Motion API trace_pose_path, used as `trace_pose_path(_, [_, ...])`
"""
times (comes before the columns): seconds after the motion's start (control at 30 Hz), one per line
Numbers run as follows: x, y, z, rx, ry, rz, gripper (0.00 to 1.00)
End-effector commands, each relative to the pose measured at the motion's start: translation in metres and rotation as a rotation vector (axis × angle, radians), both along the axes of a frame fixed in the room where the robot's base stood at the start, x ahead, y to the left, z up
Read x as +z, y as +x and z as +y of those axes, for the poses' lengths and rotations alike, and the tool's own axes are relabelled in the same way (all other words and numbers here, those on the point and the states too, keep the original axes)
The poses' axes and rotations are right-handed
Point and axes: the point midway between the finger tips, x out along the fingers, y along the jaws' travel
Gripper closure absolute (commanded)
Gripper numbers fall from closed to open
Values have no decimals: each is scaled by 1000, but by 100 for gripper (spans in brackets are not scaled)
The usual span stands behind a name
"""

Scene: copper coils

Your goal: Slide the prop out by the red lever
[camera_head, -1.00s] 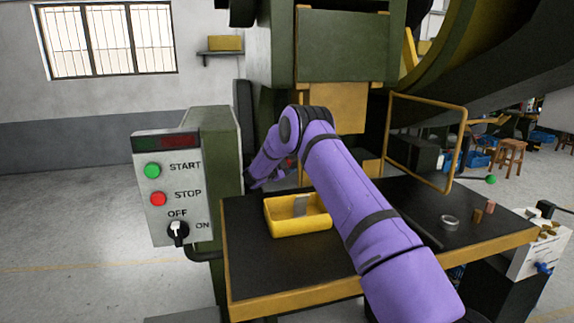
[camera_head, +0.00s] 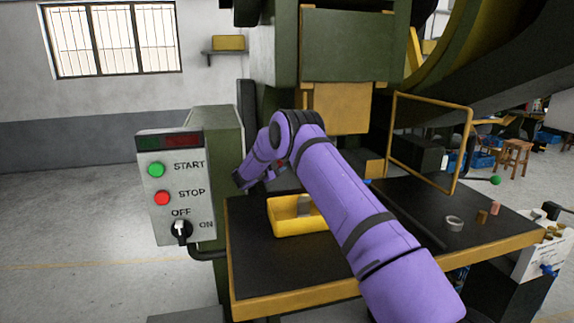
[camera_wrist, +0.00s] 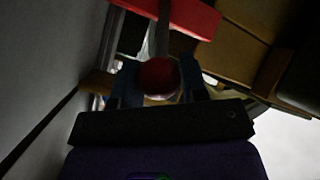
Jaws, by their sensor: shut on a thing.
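In the wrist view the red ball-shaped knob (camera_wrist: 158,77) of the lever sits between the two dark fingers of my gripper (camera_wrist: 160,88), which is shut on it. A thin grey rod (camera_wrist: 160,38) runs up from behind the knob. A red bar (camera_wrist: 190,14) crosses the top of that view; I cannot tell whether it is the prop. In the head view my purple arm reaches to the left side of the press, and the gripper itself is hidden. A small red patch (camera_head: 281,162) shows beside the arm.
A yellow tray (camera_head: 283,228) stands on the black table (camera_head: 262,268) below my arm. The green control box (camera_head: 222,140) stands close to my wrist at left. A yellow guard frame (camera_head: 456,150) stands right. A ring (camera_head: 454,223) and small copper-coloured pieces lie further right.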

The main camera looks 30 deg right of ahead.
Motion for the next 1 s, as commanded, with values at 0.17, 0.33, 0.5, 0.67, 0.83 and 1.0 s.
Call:
trace_pose_path(0.17, [-1, 1, 4, 4, 3, 1, 100])
trace_pose_path(0.33, [-1, 1, 5, 4, 4, 1, 37])
trace_pose_path(0.5, [-1, 1, 4, 3, 3, 1, 36])
trace_pose_path(0.67, [0, 0, 5, 3, 2, 1, 36])
trace_pose_path(0.83, [-1, -5, 22, 5, 3, 1, 36])
trace_pose_path(1.0, [0, -14, 53, 6, 3, 1, 36])
